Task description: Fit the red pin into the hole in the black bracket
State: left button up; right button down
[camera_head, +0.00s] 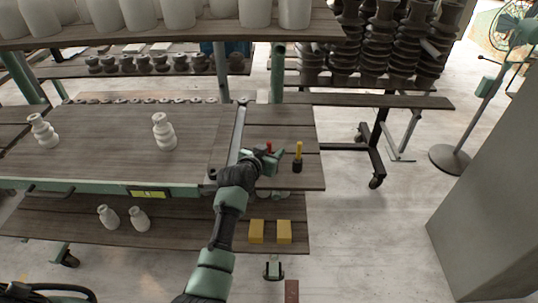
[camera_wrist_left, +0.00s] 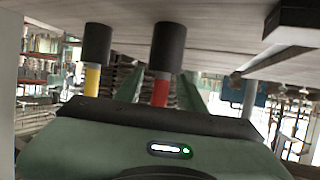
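The red pin (camera_head: 268,147) stands upright at the right end of the workbench, just beyond my left gripper (camera_head: 276,159). In the left wrist view, which is upside down, the red pin (camera_wrist_left: 160,89) has a black cylinder (camera_wrist_left: 168,47) at its table end. A yellow pin (camera_head: 299,149) stands to the right, in a similar black cylinder (camera_head: 297,166). My left gripper is low over the table beside the red pin. Its fingers are not clear, and I cannot tell whether it touches the pin. I cannot clearly identify the black bracket. My right gripper is out of view.
A long metal bar (camera_head: 237,136) lies on the table left of my gripper. White clay vases (camera_head: 164,132) stand farther left. Two yellow blocks (camera_head: 256,231) sit on the lower shelf. A shelf of white pots hangs above the back. Open floor lies to the right.

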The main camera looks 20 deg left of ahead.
pick_arm(q)
jog(key=shift+w+f, duration=0.15)
jog(key=shift+w, duration=0.15)
grip_shut()
